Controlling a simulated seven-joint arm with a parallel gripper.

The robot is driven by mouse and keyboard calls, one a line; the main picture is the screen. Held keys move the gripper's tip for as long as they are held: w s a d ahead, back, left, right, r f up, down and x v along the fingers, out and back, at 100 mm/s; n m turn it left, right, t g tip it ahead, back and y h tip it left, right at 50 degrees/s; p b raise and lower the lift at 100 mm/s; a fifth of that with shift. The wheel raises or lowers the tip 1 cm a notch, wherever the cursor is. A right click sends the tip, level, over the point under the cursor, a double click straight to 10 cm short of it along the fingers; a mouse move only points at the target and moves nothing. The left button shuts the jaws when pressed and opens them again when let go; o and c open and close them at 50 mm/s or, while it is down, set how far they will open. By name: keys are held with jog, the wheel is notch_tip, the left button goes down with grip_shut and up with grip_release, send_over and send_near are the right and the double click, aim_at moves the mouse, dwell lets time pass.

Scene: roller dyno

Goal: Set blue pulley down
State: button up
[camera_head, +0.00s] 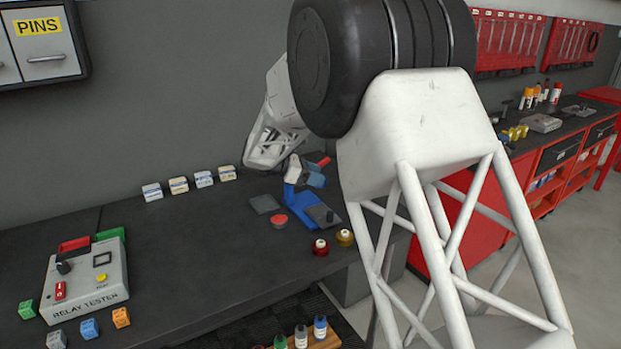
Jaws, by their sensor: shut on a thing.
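My white arm reaches from the right foreground to the back of the dark bench. My gripper (294,174) is small in this view, at the blue dyno fixture (300,208). It is shut on the blue pulley, whose outline I cannot separate from the blue parts around it. I cannot tell whether the pulley touches the fixture. A red pulley (320,247) and a yellow pulley (345,238) stand on the bench in front of the fixture, to its right.
A red disc (279,222) and a dark flat plate (264,204) lie left of the fixture. Several small boxes (178,186) line the wall. A relay tester (88,281) and coloured cubes (89,328) are at the left. The middle bench is clear.

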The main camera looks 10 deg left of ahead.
jog(key=s+a+f+n+t+y, duration=0.1)
jog(key=s+a+f+n, duration=0.1)
jog(key=s+a, duration=0.1)
jog(key=s+a+f+n+t+y, duration=0.1)
jog(key=s+a+f+n+t, duration=0.1)
jog(key=s+a, duration=0.1)
jog(key=s+a+f+n+t+y, duration=0.1)
jog(key=s+a+f+t+y, duration=0.1)
jog(key=s+a+f, duration=0.1)
jog(key=shift+s+a+n, duration=0.2)
jog(key=shift+s+a, duration=0.1)
jog(key=shift+s, duration=0.35)
jog(key=shift+s+a+n, duration=0.2)
jog(key=shift+s+a, duration=0.1)
jog(key=shift+s, duration=0.3)
jog(key=shift+w, duration=0.1)
send_over(260, 206)
jog(key=shift+d+f, duration=0.1)
jog(key=shift+f, duration=0.6)
jog(key=shift+f, duration=0.15)
jog(key=shift+f, duration=1.6)
jog(key=shift+f, duration=0.1)
jog(key=o, duration=1)
jog(key=shift+c, duration=0.2)
